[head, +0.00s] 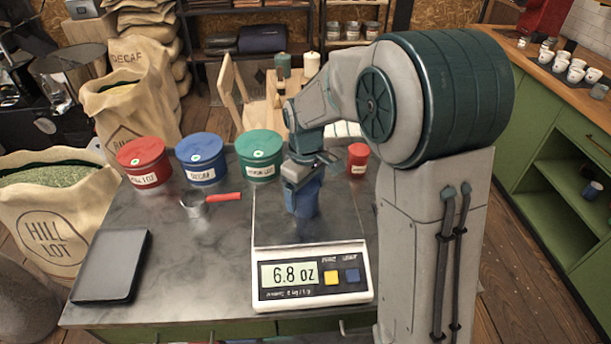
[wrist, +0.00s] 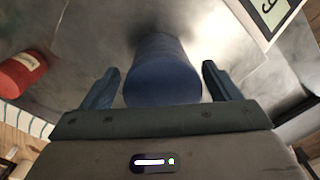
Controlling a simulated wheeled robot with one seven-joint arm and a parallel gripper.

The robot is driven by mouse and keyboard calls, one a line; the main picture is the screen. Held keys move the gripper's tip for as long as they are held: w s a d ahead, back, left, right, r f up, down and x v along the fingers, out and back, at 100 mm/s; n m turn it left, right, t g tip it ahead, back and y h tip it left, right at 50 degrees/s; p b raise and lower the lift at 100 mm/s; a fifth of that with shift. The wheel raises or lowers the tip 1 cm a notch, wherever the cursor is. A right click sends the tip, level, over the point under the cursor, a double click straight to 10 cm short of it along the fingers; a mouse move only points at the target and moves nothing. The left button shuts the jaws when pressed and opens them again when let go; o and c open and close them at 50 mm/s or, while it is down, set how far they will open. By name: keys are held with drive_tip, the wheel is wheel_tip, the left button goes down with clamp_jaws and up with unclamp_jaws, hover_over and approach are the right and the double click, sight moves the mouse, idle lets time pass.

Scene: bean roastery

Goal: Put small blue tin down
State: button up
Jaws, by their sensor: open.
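The small blue tin (head: 303,200) stands upright on the grey plate of the scale (head: 308,251), behind its display, which reads 6.8 oz. My gripper (head: 301,186) reaches down over the tin from above. In the wrist view the tin (wrist: 163,78) lies between the two fingers of my gripper (wrist: 160,72), which are spread open. A gap shows on each side, so the fingers do not grip it. The tin's underside is hidden.
A small red tin (head: 358,159) stands right of the blue one. Large red (head: 143,161), blue (head: 202,158) and green (head: 260,156) tins line the back. A red-handled scoop (head: 196,204) and black tablet (head: 112,266) lie left on the counter (head: 185,265).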

wheel_tip(320, 180, up, 11)
drive_tip(key=shift+f+b, duration=0.1)
drive_tip(key=shift+b, duration=0.35)
drive_tip(key=shift+r, duration=0.35)
drive_tip(key=shift+s+d+r, duration=0.1)
drive_tip(key=shift+s+r, duration=0.1)
drive_tip(key=shift+r, duration=0.05)
drive_tip(key=s+d+f+m+t, duration=0.1)
drive_tip(key=s+d+m, duration=0.3)
drive_tip(key=s, duration=0.6)
drive_tip(key=s+d+f+m+t, duration=0.2)
drive_tip(key=s+d+m, duration=0.3)
drive_tip(key=s, duration=0.4)
drive_tip(key=shift+s+d, duration=0.35)
drive_tip(key=shift+s, duration=0.05)
